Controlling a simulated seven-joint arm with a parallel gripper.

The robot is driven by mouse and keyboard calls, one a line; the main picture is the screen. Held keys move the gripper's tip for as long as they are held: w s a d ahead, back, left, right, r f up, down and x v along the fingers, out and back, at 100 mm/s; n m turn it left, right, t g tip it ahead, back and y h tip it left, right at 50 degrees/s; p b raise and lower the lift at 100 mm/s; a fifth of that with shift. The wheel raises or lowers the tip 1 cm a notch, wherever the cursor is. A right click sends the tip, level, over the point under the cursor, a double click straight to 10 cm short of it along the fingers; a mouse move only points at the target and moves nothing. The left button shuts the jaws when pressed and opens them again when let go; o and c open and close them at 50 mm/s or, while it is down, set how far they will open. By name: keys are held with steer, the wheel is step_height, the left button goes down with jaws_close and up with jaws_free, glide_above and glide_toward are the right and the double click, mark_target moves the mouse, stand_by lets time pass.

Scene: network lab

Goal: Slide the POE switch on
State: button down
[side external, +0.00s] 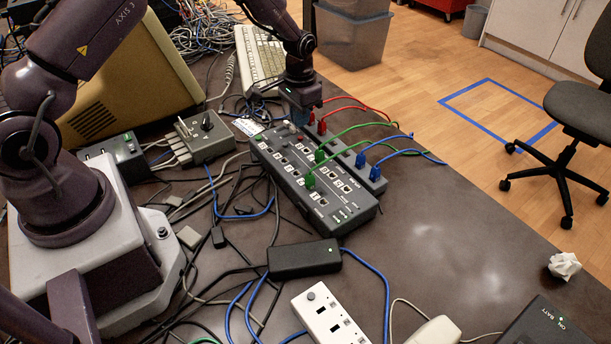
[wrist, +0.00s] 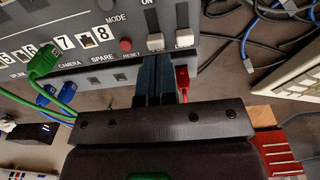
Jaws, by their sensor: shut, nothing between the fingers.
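The grey switch box (side external: 315,180) lies on the dark table with cables in several ports.
A red button (wrist: 125,44) is left of the slide switches. Red cables (side external: 345,105), green cables (side external: 350,130) and blue cables (side external: 400,152) run from the box's right side. A keyboard (side external: 260,58) lies behind. The table's right part is mostly clear.

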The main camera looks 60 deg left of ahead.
mark_target(284, 136)
steer(key=shift+s, duration=2.15)
steer(key=shift+r, duration=0.1)
stand_by(0.3)
steer(key=shift+w+r, duration=0.15)
steer(key=shift+r, duration=1.35)
steer(key=shift+w+r, duration=0.15)
steer(key=shift+r, duration=1.3)
steer(key=s+d+r+t, duration=0.2)
steer(key=s+d+r, duration=0.3)
steer(key=s+r, duration=0.6)
steer(key=s+d+r+t, duration=0.3)
steer(key=s+d+r, duration=0.2)
steer(key=s+r, duration=0.6)
steer(key=shift+s+r+t, duration=0.2)
steer(key=shift+r+t, duration=0.1)
steer(key=shift+r, duration=0.25)
